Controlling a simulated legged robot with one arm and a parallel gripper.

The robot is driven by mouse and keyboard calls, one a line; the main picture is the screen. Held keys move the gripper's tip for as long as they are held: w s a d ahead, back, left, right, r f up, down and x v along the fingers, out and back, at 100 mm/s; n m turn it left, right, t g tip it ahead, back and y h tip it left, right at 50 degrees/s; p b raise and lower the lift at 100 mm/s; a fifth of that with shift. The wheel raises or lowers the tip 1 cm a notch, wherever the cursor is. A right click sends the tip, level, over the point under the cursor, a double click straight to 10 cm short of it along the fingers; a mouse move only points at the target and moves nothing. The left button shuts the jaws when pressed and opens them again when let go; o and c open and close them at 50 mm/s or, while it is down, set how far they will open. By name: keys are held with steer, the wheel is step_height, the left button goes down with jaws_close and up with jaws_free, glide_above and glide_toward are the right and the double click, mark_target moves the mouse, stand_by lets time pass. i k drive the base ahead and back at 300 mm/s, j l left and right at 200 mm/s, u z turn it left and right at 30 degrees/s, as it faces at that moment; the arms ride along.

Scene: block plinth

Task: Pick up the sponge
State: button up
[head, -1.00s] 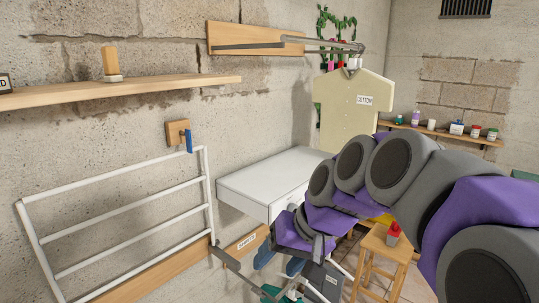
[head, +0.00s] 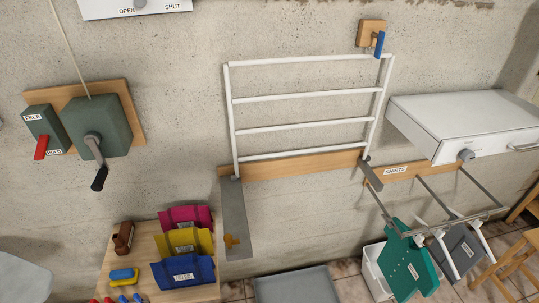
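A small yellow-and-blue block (head: 124,275), which looks like the sponge, lies on a wooden tabletop (head: 143,258) at the lower left of the head view. It lies left of several folded cloth-like bundles, the nearest one blue (head: 183,272), and in front of a brown object (head: 123,238). My gripper is not in view, so its state and its distance from the sponge do not show.
Red and blue small items (head: 122,299) sit at the tabletop's near edge, cut off by the frame. A grey tray (head: 297,287) lies to the right. A hanging rail (head: 440,228) with green and grey pieces juts out at the right. A pale surface (head: 22,278) is at far left.

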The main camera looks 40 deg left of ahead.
mark_target(126, 277)
steer(key=u, duration=2.95)
steer(key=i+j+z, duration=0.15)
steer(key=j, duration=0.25)
steer(key=i+j+z, duration=0.15)
steer(key=i+j, duration=0.2)
steer(key=j, duration=0.1)
